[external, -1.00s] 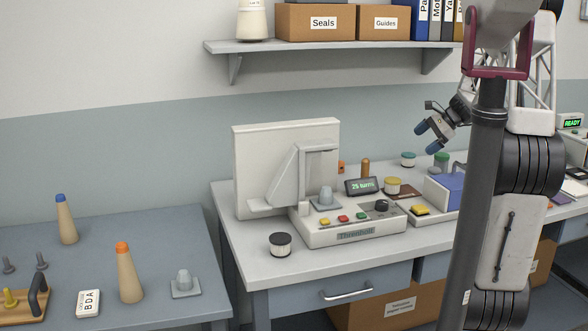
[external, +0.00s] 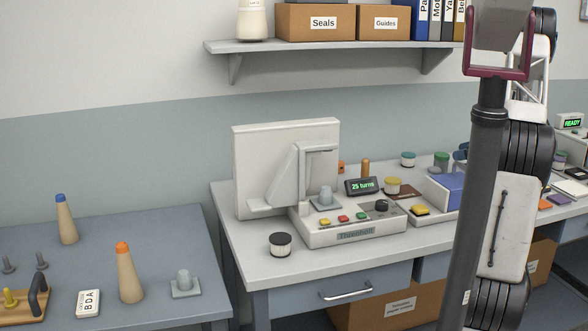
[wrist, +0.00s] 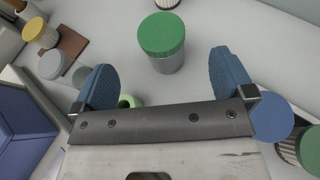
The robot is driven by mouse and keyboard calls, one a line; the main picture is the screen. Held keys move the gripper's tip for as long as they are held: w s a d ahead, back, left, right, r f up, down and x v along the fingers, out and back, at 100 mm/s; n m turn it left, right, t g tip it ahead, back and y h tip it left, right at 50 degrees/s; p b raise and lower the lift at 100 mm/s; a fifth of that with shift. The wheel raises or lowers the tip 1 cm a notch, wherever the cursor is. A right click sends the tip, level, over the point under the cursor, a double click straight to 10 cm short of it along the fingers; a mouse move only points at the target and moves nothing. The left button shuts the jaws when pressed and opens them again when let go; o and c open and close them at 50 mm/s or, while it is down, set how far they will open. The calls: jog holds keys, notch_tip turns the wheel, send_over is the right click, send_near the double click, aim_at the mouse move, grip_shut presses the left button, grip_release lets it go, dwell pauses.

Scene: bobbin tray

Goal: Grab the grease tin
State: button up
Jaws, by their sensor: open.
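No label reads as grease, so I cannot tell which tin is the grease tin. In the external view a green-lidded tin (external: 441,160) stands at the back of the bench, and my gripper is mostly hidden behind the dark post.
A blue bin (wrist: 22,125) lies left of my gripper in the wrist view. A blue-lidded jar (wrist: 272,117) and another green-lidded jar (wrist: 310,150) stand close on the right. A light green round object (wrist: 128,101) is partly hidden by my gripper. A winding machine (external: 350,225) stands mid-bench.

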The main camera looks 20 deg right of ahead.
aim_at(445, 155)
jog(key=shift+a, duration=0.1)
jog(key=shift+x, duration=1.25)
jog(key=shift+w+f, duration=0.1)
jog(key=shift+x, duration=2.5)
jog(key=shift+f, duration=0.15)
jog(key=shift+c, duration=0.5)
jog(key=c, duration=1)
jog(key=shift+c, duration=0.2)
